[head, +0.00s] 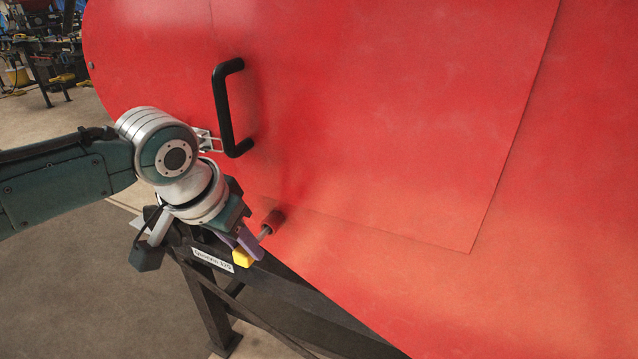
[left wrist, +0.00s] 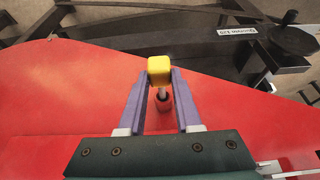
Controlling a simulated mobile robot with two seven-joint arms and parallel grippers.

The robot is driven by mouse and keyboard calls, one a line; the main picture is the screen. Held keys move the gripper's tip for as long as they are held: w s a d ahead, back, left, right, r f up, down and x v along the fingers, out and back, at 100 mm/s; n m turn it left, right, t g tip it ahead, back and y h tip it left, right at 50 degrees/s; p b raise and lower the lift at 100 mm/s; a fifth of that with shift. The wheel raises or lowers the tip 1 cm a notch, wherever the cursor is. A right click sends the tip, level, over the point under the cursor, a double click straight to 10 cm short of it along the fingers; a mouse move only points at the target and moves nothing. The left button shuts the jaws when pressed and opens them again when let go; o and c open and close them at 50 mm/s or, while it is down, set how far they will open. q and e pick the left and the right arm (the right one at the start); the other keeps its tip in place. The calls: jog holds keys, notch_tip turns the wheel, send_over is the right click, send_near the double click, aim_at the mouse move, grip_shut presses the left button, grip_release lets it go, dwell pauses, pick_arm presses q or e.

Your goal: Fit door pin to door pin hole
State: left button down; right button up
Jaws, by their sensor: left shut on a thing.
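The door pin has a yellow block head (head: 243,258) and a thin grey shaft (head: 265,234). My left gripper (head: 247,246) is shut on the yellow head, with its purple fingers on either side; the head also shows in the left wrist view (left wrist: 159,66). The shaft points up and right at a short red tube (head: 272,221) on the red cover, which seems to hold the door pin hole. In the left wrist view the shaft (left wrist: 161,94) lines up with the red tube (left wrist: 162,117). I cannot tell whether the tip is inside it. My right gripper is not in view.
The large red door panel (head: 400,120) carries a black handle (head: 224,110) close to my left wrist. A metal bracket (head: 207,140) shows beside my wrist. A dark labelled frame beam (head: 290,290) runs below the pin. Open floor lies at the lower left.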

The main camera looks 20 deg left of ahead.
pick_arm(q)
jog(key=shift+w, duration=0.1)
dwell(0.3)
jog(key=shift+w+b, duration=0.4)
jog(key=shift+w, duration=0.2)
jog(key=c, duration=0.5)
grip_release()
jog(key=shift+s+r, duration=0.1)
